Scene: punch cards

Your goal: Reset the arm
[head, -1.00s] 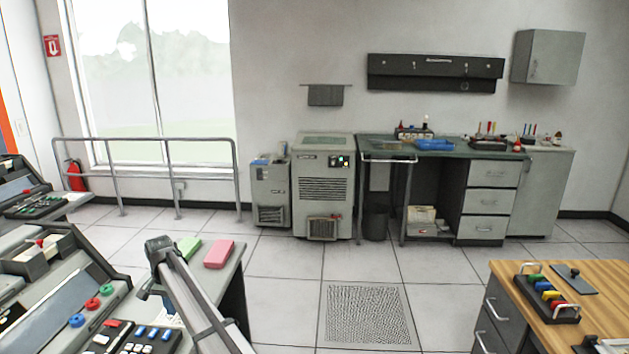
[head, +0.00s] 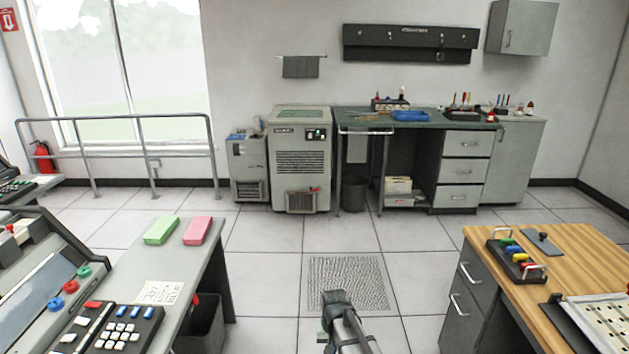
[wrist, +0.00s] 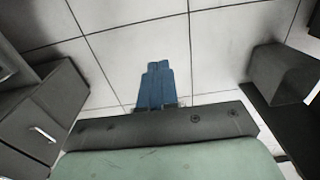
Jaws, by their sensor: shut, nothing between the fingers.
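My arm shows at the bottom middle of the head view, over the floor between the grey desk on the left and the wooden-topped table on the right. The fingertips cannot be made out in the head view. In the wrist view my gripper (wrist: 156,84) shows as two blue fingers pressed together, shut, with nothing held. It points over bare floor tiles and touches nothing.
The grey desk (head: 196,258) on the left carries a green block (head: 161,230), a pink block (head: 198,230) and a keypad (head: 125,328). The wooden-topped table (head: 580,256) on the right holds a rack of coloured pieces (head: 517,258). Open floor (head: 270,272) lies between them.

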